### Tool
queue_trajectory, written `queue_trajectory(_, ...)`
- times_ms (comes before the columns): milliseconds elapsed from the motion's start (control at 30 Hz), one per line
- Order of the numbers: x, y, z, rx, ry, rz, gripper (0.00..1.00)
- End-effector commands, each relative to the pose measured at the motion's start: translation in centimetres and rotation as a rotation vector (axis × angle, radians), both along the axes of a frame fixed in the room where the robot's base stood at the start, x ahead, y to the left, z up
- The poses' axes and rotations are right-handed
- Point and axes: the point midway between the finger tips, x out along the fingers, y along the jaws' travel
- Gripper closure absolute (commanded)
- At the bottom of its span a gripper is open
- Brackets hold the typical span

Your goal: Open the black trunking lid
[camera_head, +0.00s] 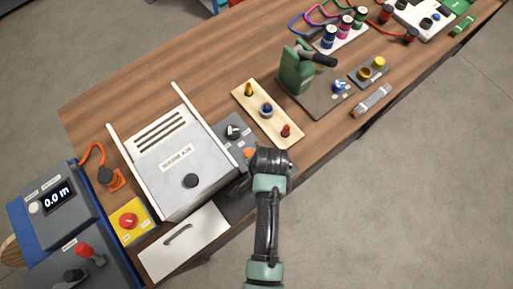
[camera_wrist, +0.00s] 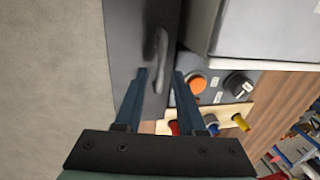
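The black trunking lid (camera_wrist: 128,35) is a dark flat panel, seen in the wrist view running up from behind my fingers. Its dark bar handle (camera_wrist: 162,50) stands near the panel's right edge. My gripper (camera_wrist: 159,74) is open, with its two fingers apart and the near end of the handle appearing between the tips. I cannot tell how far the tips are above the lid. In the head view the lid (camera_head: 234,206) shows partly at the bench's front edge, left of my arm, which hides the rest. The lid looks shut.
A white lid with a handle (camera_head: 165,258) lies left of the black one. A grey cabinet (camera_head: 178,165) stands behind. A grey panel with an orange button and black knob (camera_wrist: 215,90) is close on the right. Open floor (camera_head: 370,220) lies in front of the bench.

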Motion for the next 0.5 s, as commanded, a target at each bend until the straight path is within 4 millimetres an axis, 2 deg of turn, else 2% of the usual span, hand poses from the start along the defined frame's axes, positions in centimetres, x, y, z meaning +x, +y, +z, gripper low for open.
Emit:
queue_trajectory(33, 0.0, -0.01, 0.02, 0.0, 0.0, 0.0, 0.72)
queue_trajectory(200, 0.0, -0.01, 0.03, 0.0, 0.0, 0.0, 1.0)
queue_trajectory(500, -0.01, -0.02, 0.03, 0.0, 0.0, -0.001, 1.0)
